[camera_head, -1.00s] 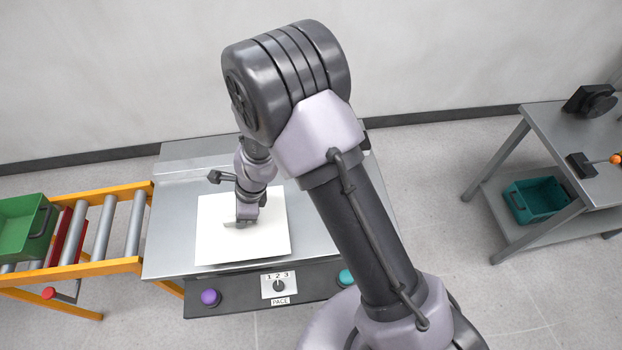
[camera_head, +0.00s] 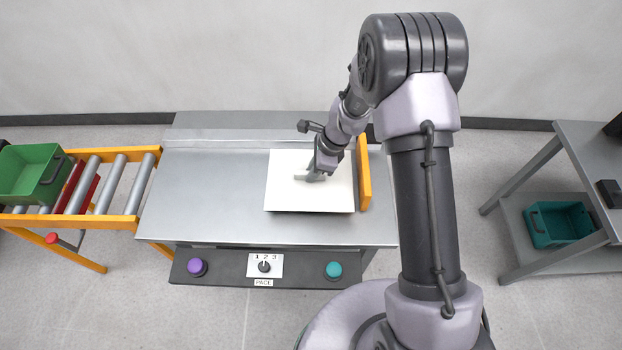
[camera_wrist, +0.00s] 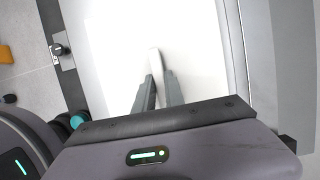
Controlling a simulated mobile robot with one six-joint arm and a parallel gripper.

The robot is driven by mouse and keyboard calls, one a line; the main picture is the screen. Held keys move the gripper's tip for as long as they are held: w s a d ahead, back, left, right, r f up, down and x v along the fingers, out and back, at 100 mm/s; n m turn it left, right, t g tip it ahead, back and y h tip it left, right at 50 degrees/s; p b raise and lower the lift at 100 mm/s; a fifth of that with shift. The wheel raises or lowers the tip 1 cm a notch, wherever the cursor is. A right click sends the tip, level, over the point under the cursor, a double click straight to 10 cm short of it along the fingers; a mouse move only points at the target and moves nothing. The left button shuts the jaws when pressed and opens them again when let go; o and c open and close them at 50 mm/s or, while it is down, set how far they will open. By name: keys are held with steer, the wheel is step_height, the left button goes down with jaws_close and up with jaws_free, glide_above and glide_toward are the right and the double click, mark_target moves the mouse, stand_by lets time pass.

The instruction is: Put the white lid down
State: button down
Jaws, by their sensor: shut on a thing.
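The white lid (camera_head: 285,195) is a flat, pale square over the right part of the steel table (camera_head: 210,200), beside the yellow rail. My gripper (camera_head: 313,176) is above its middle and shut on it, at a small pale grip that shows between the fingers in the wrist view. There the fingertips (camera_wrist: 156,78) point at the lid (camera_wrist: 115,40), which fills much of the picture. I cannot tell whether the lid touches the table or hangs just above it.
The yellow rail (camera_head: 364,175) stands at the table's right edge. A panel with a purple button (camera_head: 197,267), a dial (camera_head: 264,266) and a teal button (camera_head: 333,270) runs along the front. A roller conveyor (camera_head: 108,180) with a green bin (camera_head: 35,172) is left. The table's left half is clear.

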step_height(320, 180, down, 4)
steer(key=shift+s+r+b, duration=0.1)
steer(key=shift+b, duration=0.55)
steer(key=shift+r, duration=0.25)
steer(key=shift+f, duration=0.15)
steer(key=c, duration=1.4)
jaws_free()
